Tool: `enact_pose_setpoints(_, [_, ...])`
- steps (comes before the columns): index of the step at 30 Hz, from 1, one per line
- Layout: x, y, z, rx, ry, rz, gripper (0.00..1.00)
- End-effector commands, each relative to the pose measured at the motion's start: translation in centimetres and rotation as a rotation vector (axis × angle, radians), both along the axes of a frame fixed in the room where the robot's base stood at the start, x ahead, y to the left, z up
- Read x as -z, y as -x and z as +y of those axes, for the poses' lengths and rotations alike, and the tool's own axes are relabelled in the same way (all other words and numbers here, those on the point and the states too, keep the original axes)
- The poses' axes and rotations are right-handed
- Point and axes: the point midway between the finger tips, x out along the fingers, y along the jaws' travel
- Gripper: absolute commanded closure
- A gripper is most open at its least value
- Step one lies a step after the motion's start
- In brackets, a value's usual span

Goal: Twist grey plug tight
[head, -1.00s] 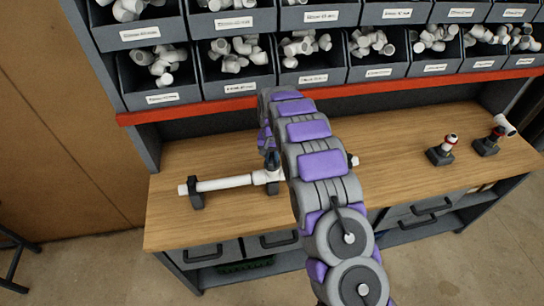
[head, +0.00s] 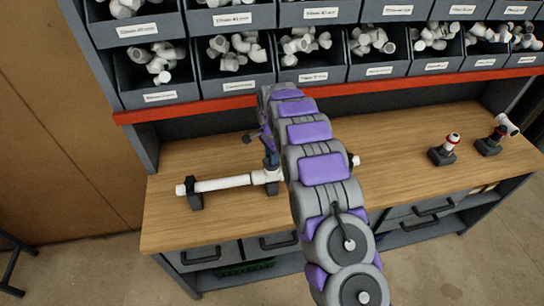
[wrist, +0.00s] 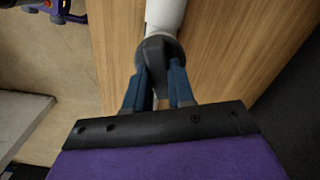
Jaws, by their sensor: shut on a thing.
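My gripper (wrist: 158,84) has two blue fingers closed on the dark grey plug (wrist: 156,49) in the wrist view. The plug's rounded body shows just beyond the fingertips, against a white pipe (wrist: 166,14). In the head view the white pipe (head: 228,183) lies across the bench on dark supports. My gripper (head: 271,161) points down at its middle fitting. My arm hides part of the pipe, and the plug cannot be made out clearly there.
Two dark stands with fittings (head: 442,150) (head: 490,140) are at the far right. Grey bins of white fittings (head: 235,65) sit above the red rail (head: 420,83).

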Motion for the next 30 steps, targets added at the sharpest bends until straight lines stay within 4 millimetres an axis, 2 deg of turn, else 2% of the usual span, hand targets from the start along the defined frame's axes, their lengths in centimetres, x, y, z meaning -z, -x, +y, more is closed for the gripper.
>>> enact_pose_setpoints(6, [0.05,0.03,0.23,0.167,-0.002,0.000,1.00])
enact_pose_setpoints(15, [0.00,-0.01,0.23,0.317,-0.002,0.000,1.00])
enact_pose_setpoints(30, [-0.08,-0.08,0.22,0.370,-0.002,-0.003,1.00])
